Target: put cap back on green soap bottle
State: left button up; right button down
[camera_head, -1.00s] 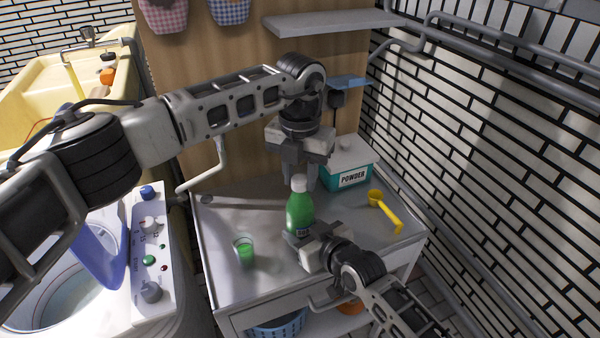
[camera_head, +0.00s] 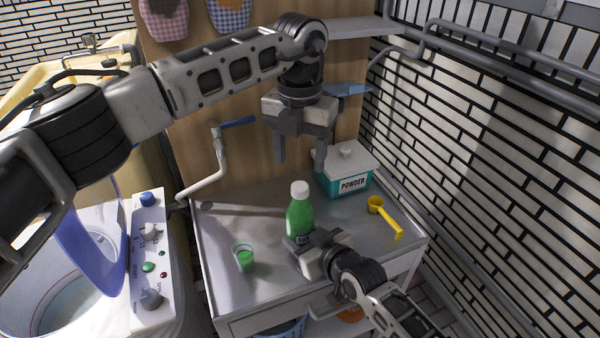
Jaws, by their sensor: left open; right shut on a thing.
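The green soap bottle (camera_head: 299,216) stands upright on the grey cabinet top. Its white cap (camera_head: 299,189) sits on the bottle's neck; I cannot tell how tightly it is seated. My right gripper (camera_head: 297,246) is shut on the lower part of the bottle from the front right, and its jaws partly hide the label. My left gripper (camera_head: 304,160) is open and empty, pointing down above and behind the bottle, clear of the cap.
A small cup of green liquid (camera_head: 244,259) stands left of the bottle. A teal powder box (camera_head: 344,172) and a yellow scoop (camera_head: 385,216) are at the right. A washing machine (camera_head: 146,255) with its lid raised is at the left. The cabinet's left part (camera_head: 222,240) is mostly clear.

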pick_arm(q)
notch_tip(320, 180, up, 5)
jog(key=shift+r, duration=0.2)
pick_arm(e)
jog(key=shift+c, duration=2.4)
grip_release()
pick_arm(q)
notch_tip(320, 180, up, 2)
jog(key=p, duration=0.2)
jog(key=shift+r+p, duration=0.25)
jog(key=shift+p, duration=0.05)
pick_arm(e)
jog(key=v, duration=1.6)
